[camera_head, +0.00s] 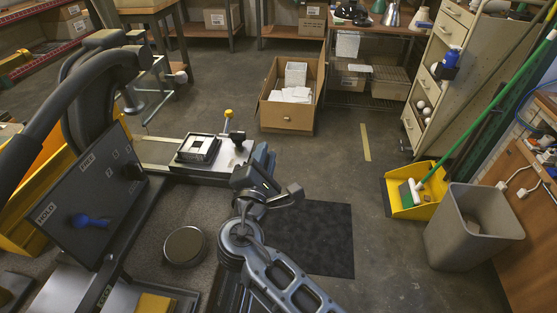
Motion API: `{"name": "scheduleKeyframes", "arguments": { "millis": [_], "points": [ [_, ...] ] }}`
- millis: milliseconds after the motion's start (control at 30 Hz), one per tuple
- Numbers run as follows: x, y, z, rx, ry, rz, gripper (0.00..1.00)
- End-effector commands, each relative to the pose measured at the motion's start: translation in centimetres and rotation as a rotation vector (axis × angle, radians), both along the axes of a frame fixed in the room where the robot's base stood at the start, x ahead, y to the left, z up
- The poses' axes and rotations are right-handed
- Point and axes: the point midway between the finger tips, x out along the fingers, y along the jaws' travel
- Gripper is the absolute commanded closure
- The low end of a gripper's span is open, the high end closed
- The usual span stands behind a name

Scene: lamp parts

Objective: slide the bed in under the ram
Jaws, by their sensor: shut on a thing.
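The bed (222,160) is a flat, pale plate with a dark front edge, reaching out to the right of the machine. A dark square frame (197,148) with a white piece inside sits on it. A yellow-knobbed lever (228,114) and a black knob (237,137) stand at its right end. My gripper (259,172) is at the bed's right end and shut there; its fingertips and exact grip are hidden by my wrist. The machine's black curved head (95,75) rises at the left; I cannot clearly make out the ram.
A dark panel (92,195) with a blue lever stands left front, near a round dark disc (184,246). An open carton (292,97) lies beyond the bed. A black mat (318,238), yellow dustpan (412,190) and grey bin (472,228) are rightward. The middle floor is clear.

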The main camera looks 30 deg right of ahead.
Motion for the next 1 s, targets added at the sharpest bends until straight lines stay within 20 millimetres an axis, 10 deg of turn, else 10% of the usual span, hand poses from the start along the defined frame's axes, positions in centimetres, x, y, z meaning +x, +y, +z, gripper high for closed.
{"name": "scheduleKeyframes", "arguments": {
  "millis": [267, 300, 467, 1000],
  "points": [
    [-0.1, 0.3, -0.9, 0.000, 0.015, 0.006, 1.00],
    [-0.1, 0.3, -0.9, 0.000, 0.015, 0.006, 0.77],
    [0.0, 0.3, -0.7, 0.001, 0.013, 0.006, 0.61],
    [-2.8, 2.5, -0.6, 0.001, 0.008, 0.008, 0.61]
  ]
}}
